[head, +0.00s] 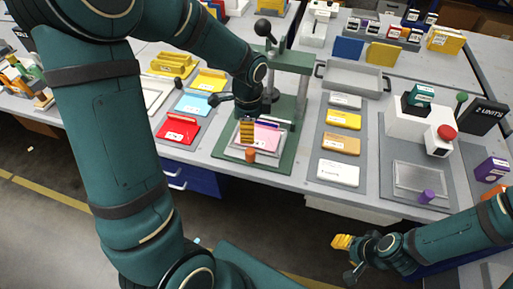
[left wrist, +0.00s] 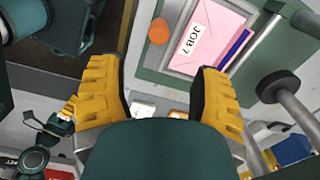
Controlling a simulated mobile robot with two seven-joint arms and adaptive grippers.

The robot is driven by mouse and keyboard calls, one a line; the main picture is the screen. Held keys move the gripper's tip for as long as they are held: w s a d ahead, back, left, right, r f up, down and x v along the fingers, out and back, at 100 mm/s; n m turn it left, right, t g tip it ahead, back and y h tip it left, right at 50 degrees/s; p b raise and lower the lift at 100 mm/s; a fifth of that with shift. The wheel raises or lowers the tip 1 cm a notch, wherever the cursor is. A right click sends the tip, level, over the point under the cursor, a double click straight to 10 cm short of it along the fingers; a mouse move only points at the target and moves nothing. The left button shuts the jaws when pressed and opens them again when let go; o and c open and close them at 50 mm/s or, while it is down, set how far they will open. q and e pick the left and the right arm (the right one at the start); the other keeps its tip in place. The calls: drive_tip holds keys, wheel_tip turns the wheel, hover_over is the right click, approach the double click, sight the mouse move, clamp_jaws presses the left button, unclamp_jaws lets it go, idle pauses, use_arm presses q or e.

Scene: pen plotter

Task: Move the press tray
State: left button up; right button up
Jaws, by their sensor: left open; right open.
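The press (head: 286,60) is a green frame with a dark ball-ended lever, on the table's middle. The press tray (head: 280,143) lies on its green base, holding a pink card and a purple strip. An orange knob (head: 251,156) is at the tray's front. The left wrist view shows the pink card (left wrist: 215,28) marked "JOB 7" and the orange knob (left wrist: 159,32) beyond the fingers. My left gripper (head: 248,130) is open and empty, over the tray's left part and close to the knob. My right gripper (head: 342,242) is open and empty, off the table's front edge.
Red (head: 178,130), blue (head: 193,104) and yellow (head: 208,81) trays stand left of the press. A grey strip with several coloured blocks (head: 341,143) lies to its right. Farther right is a white machine with a red button (head: 447,132). The floor before the table is clear.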

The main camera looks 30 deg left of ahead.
sight(250, 150)
use_arm(q)
wheel_tip(250, 150, down, 13)
drive_tip(key=b, duration=0.3)
clamp_jaws()
